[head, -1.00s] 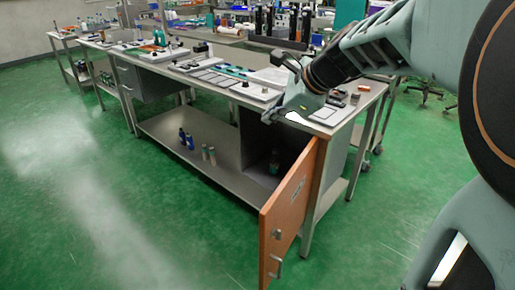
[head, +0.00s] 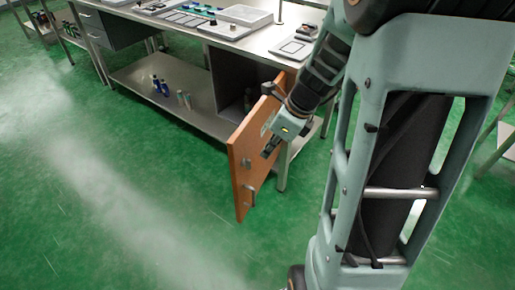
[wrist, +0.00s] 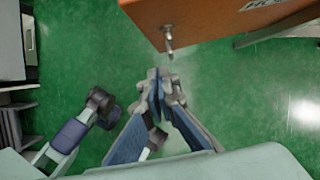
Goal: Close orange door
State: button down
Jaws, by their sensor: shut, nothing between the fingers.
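The orange door (head: 245,160) stands open, swung out from the cabinet (head: 232,78) under the workbench. In the wrist view the door (wrist: 215,14) fills the top, with a metal handle (wrist: 168,40) near its lower left corner and part of a label. My gripper (head: 268,150) is on the right of the door in the head view, on the face with the handle. In the wrist view my gripper's fingertips (wrist: 160,78) are together and empty, pointing toward the handle with green floor between. I cannot tell from the head view whether the gripper touches the door.
The steel workbench (head: 215,30) carries trays and small parts. The green floor (head: 130,190) left of the door is clear.

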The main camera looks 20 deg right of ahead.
aim_at(248, 161)
jog(key=w+a+f+b, duration=0.1)
jog(key=f, duration=0.1)
jog(key=w+a+f+b, duration=0.1)
jog(key=a+f, duration=0.1)
jog(key=f, duration=0.1)
jog(key=w+a+f+b, duration=0.1)
jog(key=w+f, duration=0.1)
jog(key=shift+a+f, duration=0.25)
jog(key=shift+f, duration=0.1)
jog(key=shift+w+a, duration=0.4)
